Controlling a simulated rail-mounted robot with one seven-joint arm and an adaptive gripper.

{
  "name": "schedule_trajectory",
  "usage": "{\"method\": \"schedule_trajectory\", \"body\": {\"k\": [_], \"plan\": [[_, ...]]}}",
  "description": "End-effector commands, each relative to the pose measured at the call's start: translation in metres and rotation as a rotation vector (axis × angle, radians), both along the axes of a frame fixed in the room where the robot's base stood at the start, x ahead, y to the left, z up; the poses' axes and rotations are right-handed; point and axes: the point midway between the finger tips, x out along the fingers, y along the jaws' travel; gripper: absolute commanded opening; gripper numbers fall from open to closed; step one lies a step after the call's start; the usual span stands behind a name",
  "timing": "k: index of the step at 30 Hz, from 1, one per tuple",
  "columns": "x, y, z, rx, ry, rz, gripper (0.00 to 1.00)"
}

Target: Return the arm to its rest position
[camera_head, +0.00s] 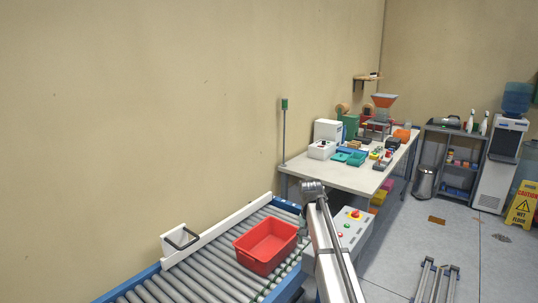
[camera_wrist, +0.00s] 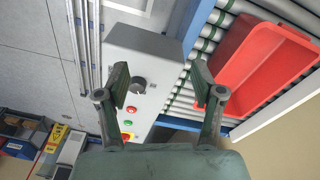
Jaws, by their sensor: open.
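My arm (camera_head: 333,262) rises from the bottom of the head view, beside the conveyor, with a grey joint at its top. My gripper (camera_wrist: 160,84) shows in the wrist view with its two fingers spread wide and nothing between them. Behind the fingers is a grey control box (camera_wrist: 146,60) with a black knob and red, green and yellow buttons. I cannot make out the gripper clearly in the head view.
A red bin (camera_head: 262,262) sits empty on the roller conveyor (camera_head: 205,272), left of my arm. The control box (camera_head: 352,232) stands right of the arm. A cluttered worktable (camera_head: 345,178) is behind. Open floor lies right, with a yellow wet-floor sign (camera_head: 522,205).

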Motion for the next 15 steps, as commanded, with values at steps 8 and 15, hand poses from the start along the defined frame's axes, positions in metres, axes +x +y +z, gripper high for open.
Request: {"method": "schedule_trajectory", "body": {"k": [8,15], "plan": [[-0.041,0.0,-0.076,0.008,0.01,0.092,0.67],[-0.102,-0.002,-0.169,0.02,0.06,0.171,0.67]]}}
